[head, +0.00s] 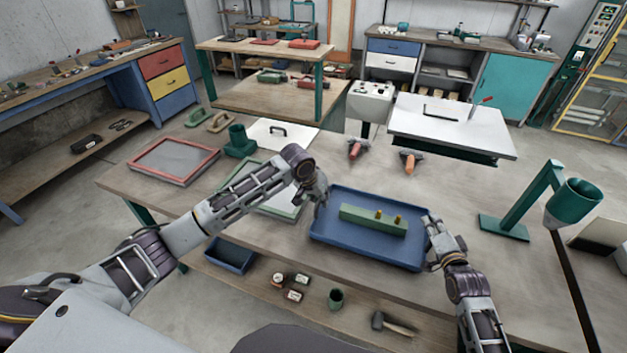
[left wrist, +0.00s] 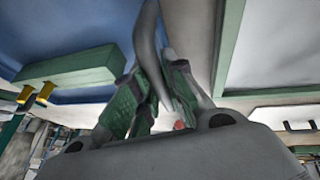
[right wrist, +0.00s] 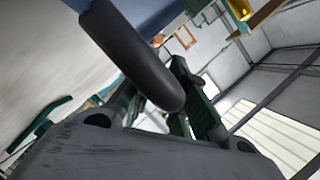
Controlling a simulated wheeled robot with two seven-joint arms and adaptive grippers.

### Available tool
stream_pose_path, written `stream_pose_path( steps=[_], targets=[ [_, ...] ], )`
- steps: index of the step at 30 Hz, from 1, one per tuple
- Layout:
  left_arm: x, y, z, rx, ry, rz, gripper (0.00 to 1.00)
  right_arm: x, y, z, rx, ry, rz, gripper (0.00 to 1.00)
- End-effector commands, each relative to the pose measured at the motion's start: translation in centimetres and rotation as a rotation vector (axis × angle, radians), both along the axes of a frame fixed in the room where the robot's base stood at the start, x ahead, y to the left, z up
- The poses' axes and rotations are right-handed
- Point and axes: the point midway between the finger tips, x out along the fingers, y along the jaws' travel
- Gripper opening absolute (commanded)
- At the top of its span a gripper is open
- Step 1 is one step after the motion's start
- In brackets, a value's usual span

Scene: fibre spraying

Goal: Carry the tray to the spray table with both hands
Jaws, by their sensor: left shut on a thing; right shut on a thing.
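A blue tray (head: 375,251) rests on or just above the wooden worktable (head: 300,240); I cannot tell which. It holds a long green block (head: 360,217) with brass-coloured pegs. My left gripper (head: 320,196) is shut on the tray's left end; in the left wrist view a curved grey handle (left wrist: 149,45) runs between its fingers. My right gripper (head: 434,236) is shut on the tray's right end; in the right wrist view a thick dark handle (right wrist: 135,55) passes between its fingers. A white-topped table (head: 450,125) stands at the back right; I cannot tell whether it is the spray table.
A green stand with a cup (head: 572,205) stands to the right. Framed screens, one red-framed (head: 172,160), lie to the left. A grey control box (head: 369,102) stands beyond the worktable.

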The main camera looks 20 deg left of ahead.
Motion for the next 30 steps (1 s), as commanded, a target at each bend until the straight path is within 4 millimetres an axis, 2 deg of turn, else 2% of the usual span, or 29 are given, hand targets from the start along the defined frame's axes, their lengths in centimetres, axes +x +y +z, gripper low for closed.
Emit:
stream_pose_path(
  steps=[16,17,21,30],
  targets=[
    [0.1,-0.1,-0.8,-0.002,-0.004,0.0,0.0,0.0,0.1,-0.7,0.002,-0.005,0.001,0.0],
    [0.0,0.0,-0.9,-0.001,0.0,0.0,0.15,0.0,0.1,-0.9,0.0,0.0,0.001,0.16],
    [0.0,0.0,-0.9,-0.001,0.0,0.0,0.33,0.0,0.0,-0.9,0.0,-0.001,0.001,0.34],
    [0.0,0.0,-0.9,0.0,0.0,0.0,0.34,0.0,0.0,-0.9,0.0,0.0,0.0,0.35]
  ],
)
